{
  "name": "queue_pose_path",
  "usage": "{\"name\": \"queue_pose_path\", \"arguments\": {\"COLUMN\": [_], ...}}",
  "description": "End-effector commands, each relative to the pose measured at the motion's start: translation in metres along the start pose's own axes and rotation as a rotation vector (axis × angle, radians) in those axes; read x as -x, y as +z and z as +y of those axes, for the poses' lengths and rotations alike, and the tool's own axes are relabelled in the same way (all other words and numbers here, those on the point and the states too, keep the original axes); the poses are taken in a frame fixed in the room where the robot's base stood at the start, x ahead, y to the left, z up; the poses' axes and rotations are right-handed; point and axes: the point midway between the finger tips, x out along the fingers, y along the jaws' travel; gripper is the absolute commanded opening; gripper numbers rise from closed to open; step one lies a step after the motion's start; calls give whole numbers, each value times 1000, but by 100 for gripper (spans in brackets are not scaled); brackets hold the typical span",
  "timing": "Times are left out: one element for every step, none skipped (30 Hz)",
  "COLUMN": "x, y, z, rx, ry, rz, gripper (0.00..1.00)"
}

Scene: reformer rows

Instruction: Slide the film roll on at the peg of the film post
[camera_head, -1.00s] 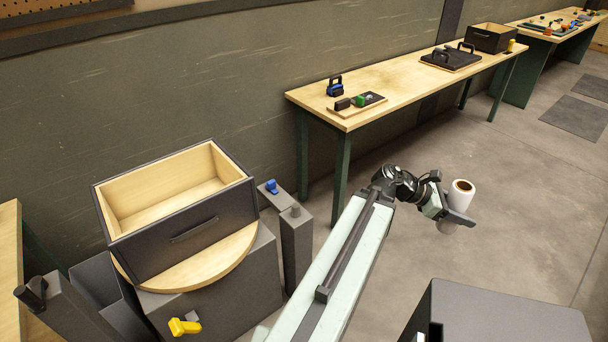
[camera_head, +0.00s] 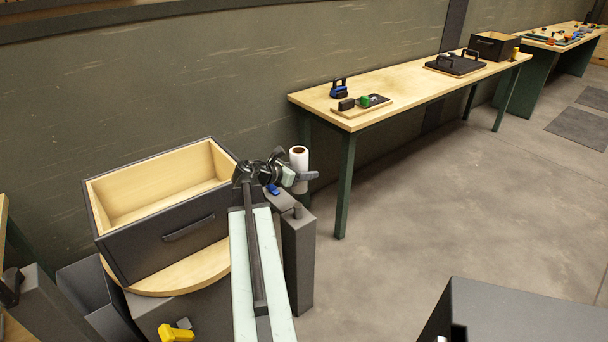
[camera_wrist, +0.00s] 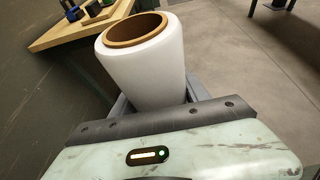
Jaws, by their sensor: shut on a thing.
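The white film roll (camera_head: 299,158) with a brown core is held upright in my gripper (camera_head: 303,178). In the wrist view the roll (camera_wrist: 147,70) stands between the jaws, its open core end up. My gripper is shut on it. A grey post (camera_head: 298,258) with a short upright peg (camera_head: 298,212) on top stands right of the drawer; it looks like the film post. In the head view the roll shows above and behind this peg, apart from it. The roll's lower end is partly hidden by my gripper.
An open wooden drawer box (camera_head: 165,232) sits on a round wooden board (camera_head: 190,275) to the left. A blue piece (camera_head: 272,189) is close by my gripper. A yellow handle (camera_head: 176,332) is below. A long workbench (camera_head: 400,92) stands behind right.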

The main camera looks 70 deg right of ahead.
Motion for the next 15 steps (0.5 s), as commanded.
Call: {"name": "queue_pose_path", "arguments": {"x": [2, 2, 2, 2, 2, 2, 2, 2, 2, 2, 2, 3, 4, 2, 1], "y": [-1, -1, -1, -1, -1, -1, -1, -1, -1, -1, -1, -1, -2, -4, -7], "z": [3, 3, 3, 3, 3, 3, 3, 2, 2, 2, 2, 2, 2, 2, 2], "rx": [2, 3, 3, 3, 2, 2, 2, 2, 2, 2, 2, 2, 2, 2, 2], "ry": [5, 5, 6, 5, 5, 5, 5, 5, 5, 5, 4, 4, 4, 3, 3], "rz": [0, 0, 0, 0, 0, 0, 0, 0, 0, 0, 0, 0, 0, 0, 0], "gripper": [4, 4, 4, 4, 4, 4, 4, 4, 4, 4, 4, 4, 4, 4, 4]}}
